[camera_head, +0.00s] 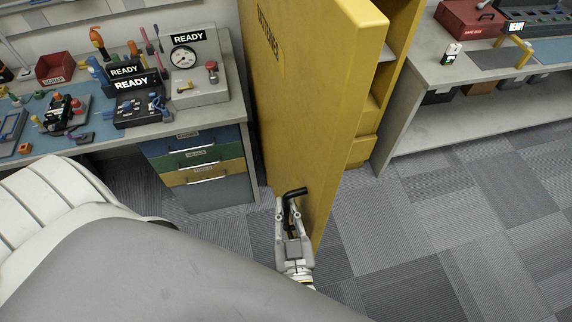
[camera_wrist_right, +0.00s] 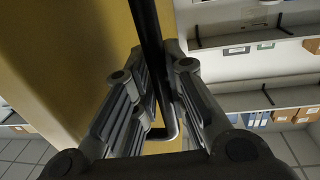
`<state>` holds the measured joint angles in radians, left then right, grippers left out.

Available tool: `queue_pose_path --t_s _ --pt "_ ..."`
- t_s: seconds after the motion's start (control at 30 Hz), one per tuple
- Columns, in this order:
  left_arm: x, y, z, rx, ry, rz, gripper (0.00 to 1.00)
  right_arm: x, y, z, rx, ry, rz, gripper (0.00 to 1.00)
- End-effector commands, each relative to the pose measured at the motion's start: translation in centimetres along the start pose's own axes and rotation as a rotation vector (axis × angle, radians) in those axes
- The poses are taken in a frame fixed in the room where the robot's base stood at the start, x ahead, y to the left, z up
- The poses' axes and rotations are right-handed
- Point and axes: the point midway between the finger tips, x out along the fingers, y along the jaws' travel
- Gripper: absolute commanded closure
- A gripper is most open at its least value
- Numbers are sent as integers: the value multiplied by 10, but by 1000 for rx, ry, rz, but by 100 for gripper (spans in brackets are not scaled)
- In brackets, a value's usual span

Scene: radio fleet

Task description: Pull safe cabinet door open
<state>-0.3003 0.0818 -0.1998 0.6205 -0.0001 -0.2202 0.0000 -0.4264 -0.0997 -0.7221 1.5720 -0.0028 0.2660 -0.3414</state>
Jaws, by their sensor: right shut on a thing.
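The yellow safe cabinet door (camera_head: 300,90) stands swung open, its face turned to the left and its edge toward me. Behind it part of the cabinet interior (camera_head: 378,95) shows, with yellow shelves. A black bar handle (camera_head: 294,192) sits low on the door. My right gripper (camera_head: 291,215) is shut on this handle; in the right wrist view the handle (camera_wrist_right: 151,40) runs between the fingers (camera_wrist_right: 158,95), beside the yellow door face (camera_wrist_right: 85,60). My left gripper is not in view.
A workbench (camera_head: 110,135) with tools, READY signs and coloured drawers (camera_head: 198,160) stands left of the door. A grey bench (camera_head: 440,68) with a red case (camera_head: 468,18) stands at the right. The carpeted floor (camera_head: 440,220) at the right front is clear.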

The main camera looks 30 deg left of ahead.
Motion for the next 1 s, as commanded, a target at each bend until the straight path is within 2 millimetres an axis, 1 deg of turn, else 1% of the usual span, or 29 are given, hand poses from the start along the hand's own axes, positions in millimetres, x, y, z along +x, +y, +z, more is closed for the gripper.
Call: queue_pose_path --t_s 0.03,0.47,0.5,0.67,1.0 --pt "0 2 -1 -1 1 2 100 3 1 -6 -5 13 2 100" --pt "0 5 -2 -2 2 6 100 3 2 -6 -4 15 2 100" --pt "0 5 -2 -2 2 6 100 3 2 -6 -4 15 2 86" --pt "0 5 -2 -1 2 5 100 2 1 -5 -3 11 1 65" --pt "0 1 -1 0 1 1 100 1 1 -2 -1 4 0 65"
